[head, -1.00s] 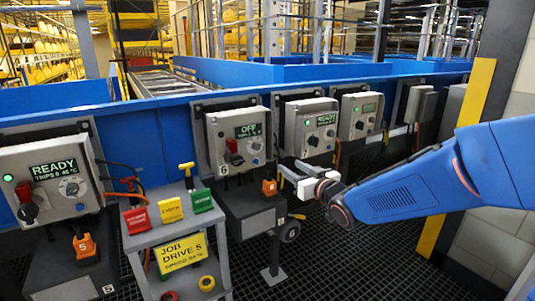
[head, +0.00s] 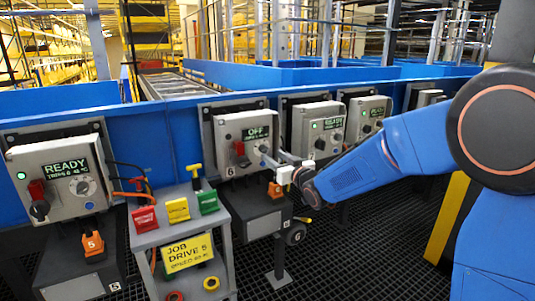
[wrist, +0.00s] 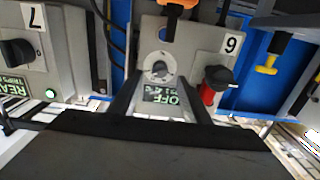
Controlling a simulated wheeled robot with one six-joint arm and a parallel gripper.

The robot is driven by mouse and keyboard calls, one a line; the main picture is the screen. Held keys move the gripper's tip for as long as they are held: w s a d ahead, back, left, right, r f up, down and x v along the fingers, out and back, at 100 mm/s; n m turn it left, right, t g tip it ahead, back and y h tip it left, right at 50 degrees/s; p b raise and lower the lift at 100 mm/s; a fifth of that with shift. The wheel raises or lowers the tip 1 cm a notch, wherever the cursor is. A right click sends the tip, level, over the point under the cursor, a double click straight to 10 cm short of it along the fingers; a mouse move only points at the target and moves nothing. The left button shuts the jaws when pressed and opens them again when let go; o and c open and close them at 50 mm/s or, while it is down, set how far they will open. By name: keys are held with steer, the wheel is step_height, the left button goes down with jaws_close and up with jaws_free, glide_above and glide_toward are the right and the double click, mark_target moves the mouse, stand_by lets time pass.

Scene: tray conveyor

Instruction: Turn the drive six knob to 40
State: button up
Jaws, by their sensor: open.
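The drive six box (head: 229,127) is grey with a lit screen (head: 257,133) reading OFF; the smaller screen text is too small to read. Its small round grey knob (head: 263,149) sits right of a black and red switch (head: 240,154). In the wrist view, which is upside down, the knob (wrist: 159,68) lies between and just beyond my fingers, near the number 6 plate (wrist: 231,43). My gripper (head: 275,160) is open in front of the knob; its dark fingers (wrist: 160,92) also show in the wrist view. I cannot tell whether they touch the knob.
The drive seven box (wrist: 40,60) stands close beside. Drive five's box (head: 60,175) reads READY at the left. A grey cart (head: 190,235) holds red, yellow and green blocks and a sign, JOB DRIVE 5. An orange block (head: 275,190) sits below drive six.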

mark_target(266, 151)
steer(key=shift+x, duration=2.75)
steer(key=c, duration=1)
